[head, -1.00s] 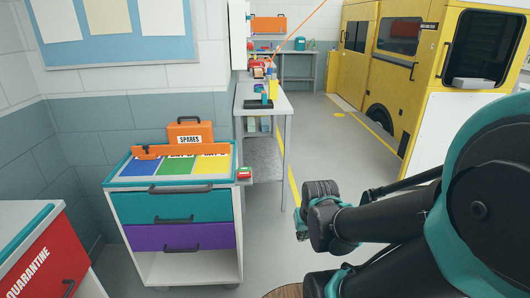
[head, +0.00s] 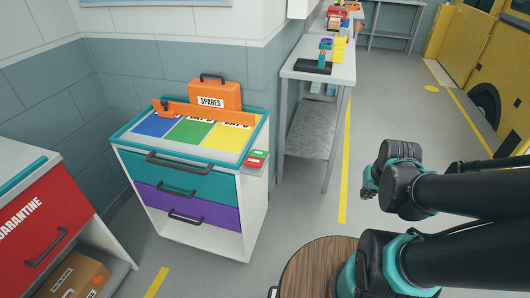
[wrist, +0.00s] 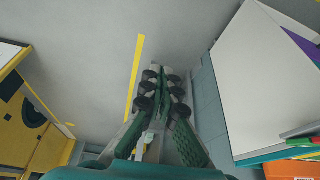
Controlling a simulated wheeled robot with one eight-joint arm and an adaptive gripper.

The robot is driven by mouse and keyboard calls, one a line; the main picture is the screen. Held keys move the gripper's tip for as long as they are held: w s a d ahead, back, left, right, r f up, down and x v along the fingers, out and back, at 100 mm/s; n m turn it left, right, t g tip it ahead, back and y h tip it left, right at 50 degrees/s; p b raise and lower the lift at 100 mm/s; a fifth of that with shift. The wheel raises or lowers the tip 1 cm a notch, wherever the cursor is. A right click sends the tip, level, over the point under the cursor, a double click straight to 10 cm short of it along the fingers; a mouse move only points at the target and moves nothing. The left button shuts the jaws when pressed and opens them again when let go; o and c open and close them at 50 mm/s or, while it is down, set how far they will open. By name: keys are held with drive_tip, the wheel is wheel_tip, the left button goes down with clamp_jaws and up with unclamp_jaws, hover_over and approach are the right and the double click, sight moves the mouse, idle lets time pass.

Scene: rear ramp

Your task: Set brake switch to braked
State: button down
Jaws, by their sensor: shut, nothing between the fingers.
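A small switch unit with a red part and a green part (head: 257,156) sits on a grey bracket at the right side of the drawer cart (head: 190,180). I take it to be the brake switch; its setting is too small to read. Its green and red parts also show at the right edge of the wrist view (wrist: 300,131). My gripper (head: 368,190) is to the right of the cart, over open floor and well apart from the switch. In the wrist view its fingers (wrist: 160,85) are together with nothing between them.
An orange SPARES case (head: 215,95) and an orange rail stand on the cart top. A red quarantine cabinet (head: 45,220) is at the left. A grey workbench (head: 320,70) stands behind, and a yellow vehicle (head: 480,40) at the right. Floor between cart and vehicle is clear.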

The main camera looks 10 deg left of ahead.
drive_tip(key=w+a+r+n+g, duration=0.1)
drive_tip(key=w+a+r+n, duration=0.3)
drive_tip(key=w+a, duration=0.15)
wheel_tip(320, 180, up, 15)
drive_tip(key=n+g, duration=0.5)
drive_tip(key=n, duration=0.8)
hover_over(257, 165)
drive_tip(key=w, duration=0.3)
drive_tip(key=shift+w+f, duration=0.1)
drive_tip(key=shift+f, duration=0.1)
drive_tip(key=s+f, duration=0.1)
drive_tip(key=f, duration=0.8)
drive_tip(key=s+f, duration=0.1)
drive_tip(key=f, duration=0.3)
drive_tip(key=shift+s+f, duration=0.35)
drive_tip(key=shift+f, duration=0.05)
